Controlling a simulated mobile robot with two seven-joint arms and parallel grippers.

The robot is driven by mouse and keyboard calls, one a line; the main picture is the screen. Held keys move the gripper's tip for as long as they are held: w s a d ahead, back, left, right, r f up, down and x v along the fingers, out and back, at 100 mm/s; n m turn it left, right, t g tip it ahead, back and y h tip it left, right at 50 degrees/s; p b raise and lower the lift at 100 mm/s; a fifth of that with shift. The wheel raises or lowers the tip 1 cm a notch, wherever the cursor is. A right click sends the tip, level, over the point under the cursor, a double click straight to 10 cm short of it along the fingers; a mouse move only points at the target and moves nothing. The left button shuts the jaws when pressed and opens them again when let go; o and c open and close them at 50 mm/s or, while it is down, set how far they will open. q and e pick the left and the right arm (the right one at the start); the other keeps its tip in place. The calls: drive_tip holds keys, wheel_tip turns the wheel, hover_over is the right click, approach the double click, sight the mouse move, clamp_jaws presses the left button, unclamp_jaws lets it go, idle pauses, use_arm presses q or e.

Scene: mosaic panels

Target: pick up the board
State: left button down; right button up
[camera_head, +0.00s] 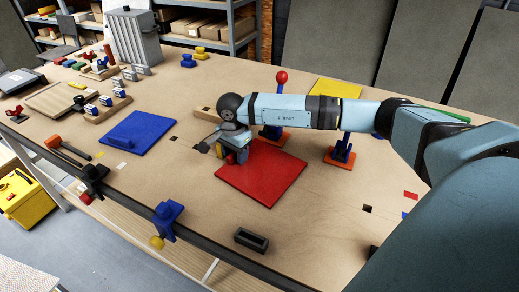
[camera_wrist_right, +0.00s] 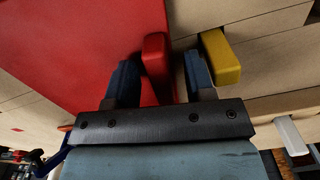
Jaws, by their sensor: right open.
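A flat red board (camera_head: 262,178) lies on the workbench, and its surface fills the upper left of the wrist view (camera_wrist_right: 70,45). A flat blue board (camera_head: 138,133) lies to its left. I cannot tell which board the task means. My right gripper (camera_head: 226,150) is over the red board's left corner, pointing down. In the wrist view its two dark fingers (camera_wrist_right: 160,78) are apart, with a red handle-like piece (camera_wrist_right: 157,55) showing between them. A yellow piece (camera_wrist_right: 222,57) is beside the right finger. Contact cannot be told. My left gripper is out of view.
Red-knobbed and blue toggle clamps (camera_head: 272,120) stand behind the red board. A yellow board (camera_head: 335,91) lies farther back. A dark hollow block (camera_head: 251,240) and a blue clamp (camera_head: 167,218) are near the front edge. An orange-headed hammer (camera_head: 64,149) lies at left.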

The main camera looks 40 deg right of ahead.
clamp_jaws()
idle(0.3)
